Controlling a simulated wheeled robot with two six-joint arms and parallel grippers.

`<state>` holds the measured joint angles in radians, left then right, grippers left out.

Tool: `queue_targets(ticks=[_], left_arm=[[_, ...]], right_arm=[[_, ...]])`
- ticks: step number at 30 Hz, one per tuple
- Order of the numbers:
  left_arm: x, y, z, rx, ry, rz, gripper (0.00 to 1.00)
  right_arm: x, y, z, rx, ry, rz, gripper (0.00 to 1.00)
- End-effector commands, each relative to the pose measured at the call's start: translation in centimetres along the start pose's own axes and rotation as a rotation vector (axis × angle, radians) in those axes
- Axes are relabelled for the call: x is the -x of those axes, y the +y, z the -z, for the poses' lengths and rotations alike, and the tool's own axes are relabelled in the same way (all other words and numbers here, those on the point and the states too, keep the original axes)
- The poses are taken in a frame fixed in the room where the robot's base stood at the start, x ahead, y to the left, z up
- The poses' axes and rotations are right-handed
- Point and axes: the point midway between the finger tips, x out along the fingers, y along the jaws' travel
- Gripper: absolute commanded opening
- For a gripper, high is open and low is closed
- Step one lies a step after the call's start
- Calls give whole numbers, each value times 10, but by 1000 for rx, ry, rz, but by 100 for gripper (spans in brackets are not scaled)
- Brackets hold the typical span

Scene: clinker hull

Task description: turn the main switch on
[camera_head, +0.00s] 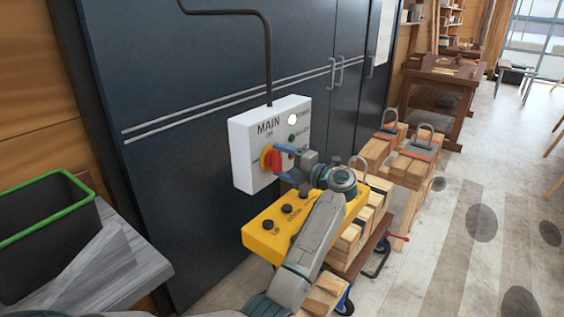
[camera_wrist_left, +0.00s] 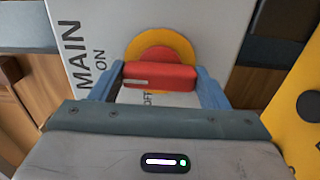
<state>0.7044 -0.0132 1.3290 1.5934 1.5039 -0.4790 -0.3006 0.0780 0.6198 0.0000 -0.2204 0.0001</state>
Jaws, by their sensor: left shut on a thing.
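The main switch is on a white box marked MAIN (camera_head: 243,140) on the dark cabinet. Its red handle (camera_wrist_left: 165,76) sits on a yellow round plate (camera_wrist_left: 160,45). My left gripper (camera_wrist_left: 158,88) is shut on the red handle, a blue finger at each end of it. In the wrist view the handle lies across the picture, its white mark at the end nearer the words MAIN and ON. The OFF label below the handle is partly hidden. In the head view my gripper (camera_head: 285,163) covers part of the switch. My right gripper is not in view.
A yellow box with black buttons (camera_head: 262,238) sits just below and right of the switch box. Timber blocks (camera_head: 347,238) are stacked on a cart beside it. A black bin with a green rim (camera_head: 62,180) is at left.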

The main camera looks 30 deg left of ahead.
Motion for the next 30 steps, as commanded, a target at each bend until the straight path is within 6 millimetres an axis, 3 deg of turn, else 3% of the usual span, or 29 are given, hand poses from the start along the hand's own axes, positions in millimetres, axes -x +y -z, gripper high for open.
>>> queue_targets(ticks=[4, 5, 8, 20, 30], left_arm=[[0, 0, 0, -2, -2, -1, 46], [0, 0, 0, -2, -1, -1, 73], [0, 0, 0, -1, -1, -1, 91], [10, -2, 0, 1, -1, 0, 91], [76, -5, -1, 1, -4, 2, 91]], right_arm=[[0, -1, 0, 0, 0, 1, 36], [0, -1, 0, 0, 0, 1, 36], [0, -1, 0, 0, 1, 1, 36], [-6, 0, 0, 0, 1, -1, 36], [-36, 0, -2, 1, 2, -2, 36]])
